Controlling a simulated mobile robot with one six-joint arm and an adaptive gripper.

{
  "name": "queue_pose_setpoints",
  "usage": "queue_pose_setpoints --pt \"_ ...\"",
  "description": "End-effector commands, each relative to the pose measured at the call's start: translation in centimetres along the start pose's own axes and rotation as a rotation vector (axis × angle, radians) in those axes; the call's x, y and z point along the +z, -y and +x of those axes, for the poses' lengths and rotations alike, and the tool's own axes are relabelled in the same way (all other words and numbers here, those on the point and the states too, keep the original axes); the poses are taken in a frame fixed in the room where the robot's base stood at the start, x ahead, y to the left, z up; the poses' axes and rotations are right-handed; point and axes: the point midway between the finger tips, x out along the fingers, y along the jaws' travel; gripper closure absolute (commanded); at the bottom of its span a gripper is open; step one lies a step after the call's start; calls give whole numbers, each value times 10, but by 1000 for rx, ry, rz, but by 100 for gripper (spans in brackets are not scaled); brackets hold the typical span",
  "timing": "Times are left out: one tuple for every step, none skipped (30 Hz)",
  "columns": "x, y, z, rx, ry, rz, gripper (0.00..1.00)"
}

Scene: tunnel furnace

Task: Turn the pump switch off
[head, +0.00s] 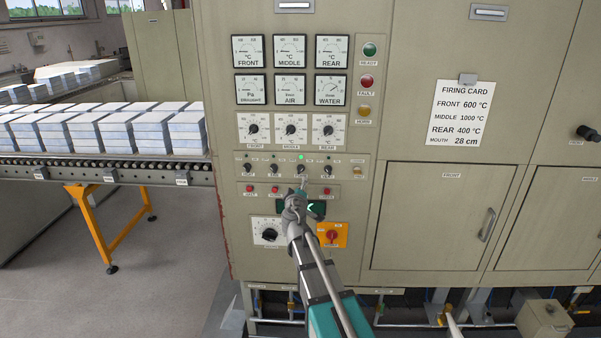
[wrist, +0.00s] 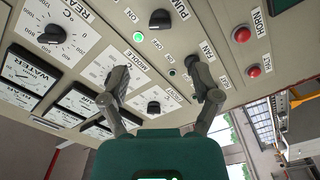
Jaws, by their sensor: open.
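The pump switch is a small black rotary knob in the row of switches on the beige panel. In the wrist view the pump switch (wrist: 160,19) is at the top, beside its PUMP label, and the green lamp (wrist: 138,37) next to it is lit. In the head view the lit green lamp (head: 300,157) sits just above the pump switch (head: 301,168). My gripper (head: 302,181) is just below that switch there, partly over its label area. In the wrist view my gripper (wrist: 157,72) is open and empty, its fingers spread. The pump switch lies beyond the fingertips, not between them.
The fan switch (wrist: 191,62) is close to the right fingertip in the wrist view. Red buttons (head: 327,191), a red switch on an orange plate (head: 332,236) and a black dial (head: 268,235) surround my arm. A roller conveyor (head: 110,170) with pale blocks stands left.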

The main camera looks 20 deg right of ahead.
Motion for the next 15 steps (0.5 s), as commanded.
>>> queue_pose_setpoints --pt "-1 0 11 0 0 0 20" --pt "-1 0 15 0 0 0 20" --pt "-1 1 21 0 0 0 20" --pt "-1 1 26 0 0 0 20" --pt "-1 1 31 0 0 0 20" --pt "-1 1 37 0 0 0 20" --pt "-1 1 42 0 0 0 20" --pt "-1 1 46 0 0 0 20" --pt "-1 1 52 0 0 0 20" --pt "-1 1 57 0 0 0 20" --pt "-1 1 62 0 0 0 20" --pt "-1 1 68 0 0 0 20" --pt "-1 0 72 0 1 0 20" --pt "-1 0 76 0 1 0 20" --pt "-1 0 82 0 0 0 20"
